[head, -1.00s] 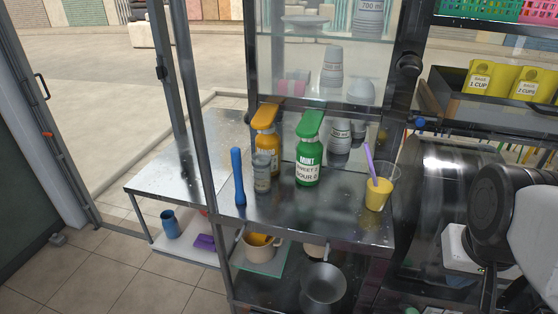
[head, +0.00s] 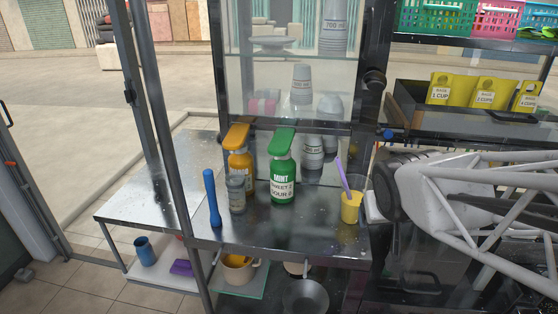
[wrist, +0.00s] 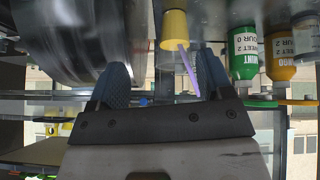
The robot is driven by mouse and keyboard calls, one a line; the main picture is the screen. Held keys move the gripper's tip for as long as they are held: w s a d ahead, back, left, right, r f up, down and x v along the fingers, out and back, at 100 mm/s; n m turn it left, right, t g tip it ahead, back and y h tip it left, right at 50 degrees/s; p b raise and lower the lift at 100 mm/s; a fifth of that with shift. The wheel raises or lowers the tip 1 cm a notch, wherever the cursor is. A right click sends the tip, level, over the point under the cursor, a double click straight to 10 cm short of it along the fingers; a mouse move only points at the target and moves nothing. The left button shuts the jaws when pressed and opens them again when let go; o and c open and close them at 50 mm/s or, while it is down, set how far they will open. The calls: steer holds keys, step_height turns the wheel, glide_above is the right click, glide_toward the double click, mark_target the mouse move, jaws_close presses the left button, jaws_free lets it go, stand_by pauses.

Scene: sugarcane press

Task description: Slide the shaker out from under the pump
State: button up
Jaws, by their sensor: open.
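A small grey shaker (head: 236,195) stands upright on the steel counter (head: 290,237), close in front of the orange pump bottle (head: 240,160). The orange pump head (head: 236,134) is above and behind it; exact overlap is hard to judge. The green MINT pump bottle (head: 283,178) stands to its right. In the wrist view, which is upside down, the shaker (wrist: 307,36) is partly cut off at the right edge. My gripper (wrist: 160,82) is open and empty there, its fingers apart, with the yellow cup beyond them. It is away from the shaker.
A blue muddler (head: 212,198) stands left of the shaker. A yellow cup (head: 350,208) with a purple straw is at the counter's right. Stacked cups (head: 312,150) stand behind. A side table (head: 155,185) is at left. The front of the counter is mostly clear.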

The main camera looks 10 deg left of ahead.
steer(key=w+a+f+n+t+y, duration=0.1)
steer(key=w+a+n+t+y, duration=0.1)
steer(key=w+a, duration=0.5)
steer(key=n+y, duration=0.6)
steer(key=y, duration=0.2)
glide_toward(240, 185)
steer(key=x, duration=0.5)
steer(key=shift+a+f, duration=0.1)
steer(key=shift+f, duration=0.1)
steer(key=shift+w, duration=0.1)
steer(key=shift+x, duration=3.8)
steer(key=shift+r, duration=0.1)
